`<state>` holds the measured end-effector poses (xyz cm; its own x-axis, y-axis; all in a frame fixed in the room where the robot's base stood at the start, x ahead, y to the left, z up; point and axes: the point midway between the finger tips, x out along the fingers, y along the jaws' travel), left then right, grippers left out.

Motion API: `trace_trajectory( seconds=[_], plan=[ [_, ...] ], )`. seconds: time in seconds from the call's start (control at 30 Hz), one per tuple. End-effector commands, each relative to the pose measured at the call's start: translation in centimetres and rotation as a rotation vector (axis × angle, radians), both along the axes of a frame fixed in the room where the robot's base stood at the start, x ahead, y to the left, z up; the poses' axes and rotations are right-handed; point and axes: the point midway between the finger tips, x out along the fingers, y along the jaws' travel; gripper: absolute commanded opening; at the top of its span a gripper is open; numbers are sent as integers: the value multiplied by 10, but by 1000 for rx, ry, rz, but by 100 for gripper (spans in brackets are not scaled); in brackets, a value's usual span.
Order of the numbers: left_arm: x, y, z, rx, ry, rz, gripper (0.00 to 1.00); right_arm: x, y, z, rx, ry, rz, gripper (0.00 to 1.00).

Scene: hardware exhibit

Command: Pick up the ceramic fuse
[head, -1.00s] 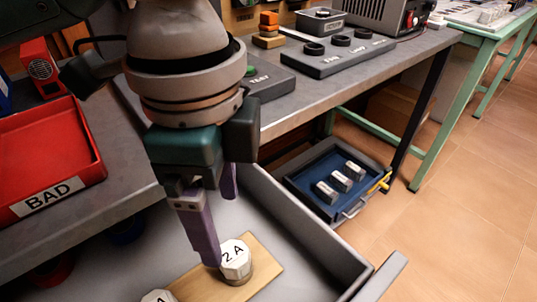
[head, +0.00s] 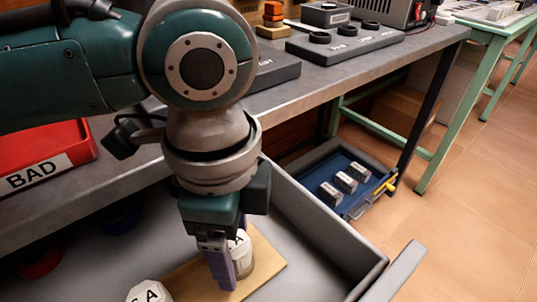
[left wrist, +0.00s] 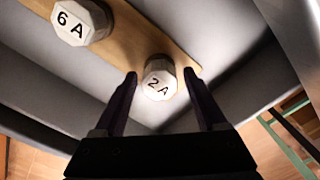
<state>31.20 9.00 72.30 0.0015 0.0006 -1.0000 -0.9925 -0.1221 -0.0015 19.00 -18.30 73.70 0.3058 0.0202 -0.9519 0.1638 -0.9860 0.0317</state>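A white, many-sided ceramic fuse marked "2 A" (head: 243,256) stands on a wooden strip (head: 264,262) in the open grey drawer. It also shows in the left wrist view (left wrist: 159,80). My left gripper (head: 232,268) points down at this fuse and partly hides it in the head view. In the left wrist view its two purple fingers (left wrist: 160,75) are apart, one on each side of the fuse, with gaps visible. A second fuse, marked "6 A" in the left wrist view (left wrist: 80,22), stands on the same strip (head: 149,291). My right gripper is not in view.
The drawer's grey wall (head: 320,235) rises close to the right of the strip. A red "BAD" tray (head: 75,140) sits on the bench at left.

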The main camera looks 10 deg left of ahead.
Motion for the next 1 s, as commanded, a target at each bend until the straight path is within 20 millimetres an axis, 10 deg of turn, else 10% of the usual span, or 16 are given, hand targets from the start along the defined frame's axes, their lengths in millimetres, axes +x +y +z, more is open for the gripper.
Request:
trace_trajectory(
  seconds=[0.63,1.0],
  plan=[
    [0,0,0,0,0,0,0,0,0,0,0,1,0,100],
    [0,0,8,-1,-1,-1,0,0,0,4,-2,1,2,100]
  ],
)
